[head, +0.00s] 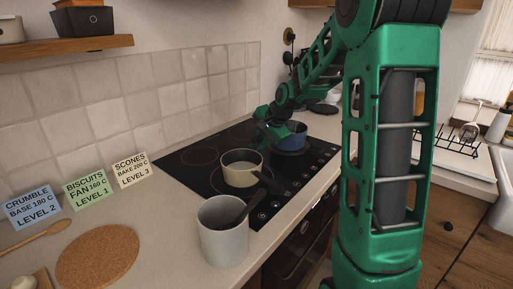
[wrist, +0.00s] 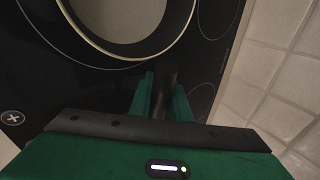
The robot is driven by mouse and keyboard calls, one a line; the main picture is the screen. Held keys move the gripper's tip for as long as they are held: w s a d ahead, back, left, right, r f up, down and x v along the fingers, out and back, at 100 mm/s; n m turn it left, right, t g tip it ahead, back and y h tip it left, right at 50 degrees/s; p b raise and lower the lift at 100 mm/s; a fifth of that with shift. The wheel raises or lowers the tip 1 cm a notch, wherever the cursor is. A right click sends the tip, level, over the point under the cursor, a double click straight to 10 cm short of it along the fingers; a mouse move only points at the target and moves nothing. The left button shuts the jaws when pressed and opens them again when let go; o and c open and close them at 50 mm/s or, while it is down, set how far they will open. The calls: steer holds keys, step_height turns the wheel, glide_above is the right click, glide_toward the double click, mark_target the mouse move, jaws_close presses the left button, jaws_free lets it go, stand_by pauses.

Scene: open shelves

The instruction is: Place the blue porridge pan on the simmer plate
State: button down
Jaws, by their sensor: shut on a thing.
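The blue porridge pan (head: 291,142) is at the far right part of the black hob in the head view. I cannot tell whether its base touches the glass. My gripper (head: 268,137) is just left of it. The hob (head: 205,178) has several marked rings. No label shows which is the simmer plate.
A cream pan (head: 241,176) with a dark handle stands nearer on the hob. A grey mug (head: 224,240) holding a dark utensil stands at the near hob edge. The tiled wall runs behind.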

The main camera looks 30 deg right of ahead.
steer(key=shift+f, duration=0.2)
steer(key=c, duration=1.6)
jaws_free()
steer(key=shift+c, duration=0.2)
steer(key=v, duration=1.2)
steer(key=s+a+f+n+g, duration=0.1)
steer(key=s+f+n+g, duration=0.1)
steer(key=s, duration=0.9)
steer(key=s+a+f+n+g, duration=0.1)
steer(key=s+f+n, duration=0.3)
steer(key=s, duration=0.7)
steer(key=s+a+f+n+g, duration=0.2)
steer(key=s+f+n+g, duration=0.1)
steer(key=s, duration=0.9)
steer(key=shift+f+g+h, duration=0.4)
steer(key=shift+f+g, duration=0.1)
steer(key=shift+f, duration=0.15)
